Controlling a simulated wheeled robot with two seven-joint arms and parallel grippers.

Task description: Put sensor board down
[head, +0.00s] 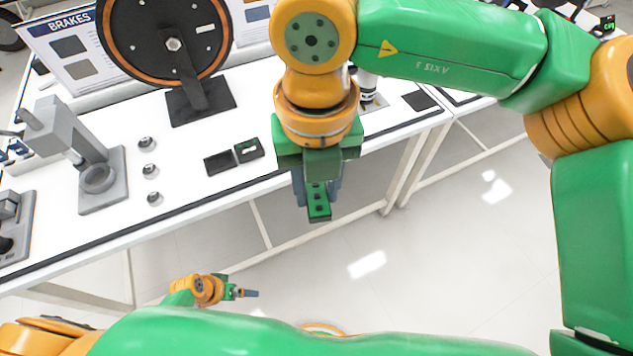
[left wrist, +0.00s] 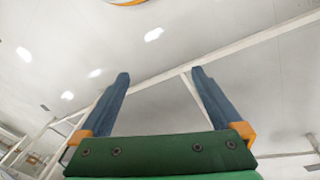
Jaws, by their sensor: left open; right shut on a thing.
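The sensor board (head: 319,211) is a small green slab with dark parts on it. My right gripper (head: 317,191) is shut on it and holds it pointing downward, in front of the table's front edge and over the floor in the picture. The gripper body hides the board's upper end. My left gripper (head: 246,293) is low at the front, away from the board, and empty. In the left wrist view its two blue-grey fingers (left wrist: 162,88) stand wide apart with only floor and table frame behind them.
The white table (head: 200,190) carries a black tray (head: 220,162), a small dark box with green (head: 248,150), and three metal knobs (head: 149,170). A grey press stand (head: 103,180) is at left. A large brake disc (head: 140,45) stands behind. Clear tabletop lies right of the knobs.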

